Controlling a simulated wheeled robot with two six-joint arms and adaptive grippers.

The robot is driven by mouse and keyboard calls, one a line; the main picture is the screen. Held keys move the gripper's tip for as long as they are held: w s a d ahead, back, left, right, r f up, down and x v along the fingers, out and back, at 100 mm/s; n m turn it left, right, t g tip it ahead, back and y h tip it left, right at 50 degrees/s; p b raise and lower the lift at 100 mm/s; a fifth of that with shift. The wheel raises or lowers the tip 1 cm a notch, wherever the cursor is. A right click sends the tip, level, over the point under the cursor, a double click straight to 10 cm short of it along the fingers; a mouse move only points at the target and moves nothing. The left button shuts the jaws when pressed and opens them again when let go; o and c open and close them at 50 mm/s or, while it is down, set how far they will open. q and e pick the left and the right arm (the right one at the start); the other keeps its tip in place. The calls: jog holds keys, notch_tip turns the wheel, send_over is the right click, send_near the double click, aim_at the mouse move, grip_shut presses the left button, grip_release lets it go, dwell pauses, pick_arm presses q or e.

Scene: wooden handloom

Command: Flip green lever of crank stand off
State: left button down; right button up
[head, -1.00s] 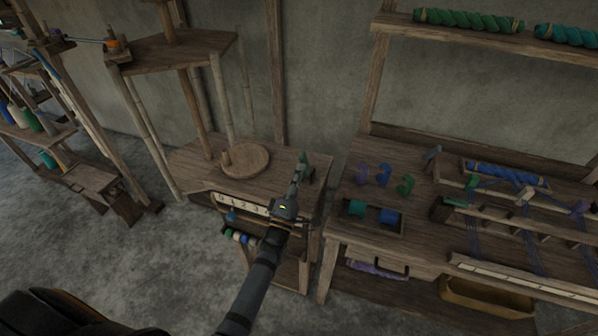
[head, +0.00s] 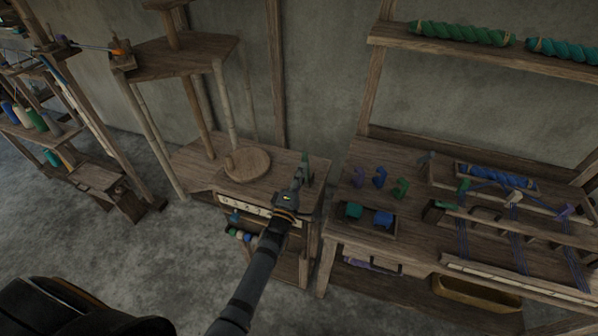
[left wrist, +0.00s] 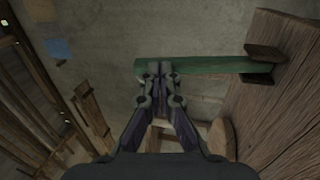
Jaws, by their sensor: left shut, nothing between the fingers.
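The crank stand (head: 205,170) is a wooden stand with a round disc (head: 247,163) on top and a numbered strip along its front. Its green lever (head: 305,164) stands up at the right end of the top. My left gripper (head: 299,178) is shut and empty, right by the lever. In the left wrist view the green lever (left wrist: 215,66) runs across from a dark bracket on wood at the right. The shut fingertips (left wrist: 160,70) overlap its free end; I cannot tell whether they touch it. My right gripper is not in view.
A wooden loom table (head: 345,225) with blue and green pieces and threads stands close on the right. A shelf (head: 470,50) with yarn rolls hangs above it. A rack with spools (head: 38,120) stands at far left. The grey floor in front is clear.

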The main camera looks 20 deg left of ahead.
pick_arm(q)
jog(key=shift+g, duration=0.4)
jog(key=w, duration=0.2)
jog(key=w+r+p, duration=0.1)
jog(key=w, duration=0.1)
jog(key=w+r, duration=0.1)
jog(key=w, duration=0.1)
jog(key=shift+d+p, duration=0.1)
jog(key=shift+p, duration=0.25)
jog(key=w+b, duration=0.1)
jog(key=w, duration=0.2)
jog(key=shift+w+r+b, duration=0.1)
jog(key=shift+w+b, duration=0.05)
jog(key=shift+b, duration=0.2)
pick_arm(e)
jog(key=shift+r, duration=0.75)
pick_arm(q)
jog(key=shift+d+r, duration=0.1)
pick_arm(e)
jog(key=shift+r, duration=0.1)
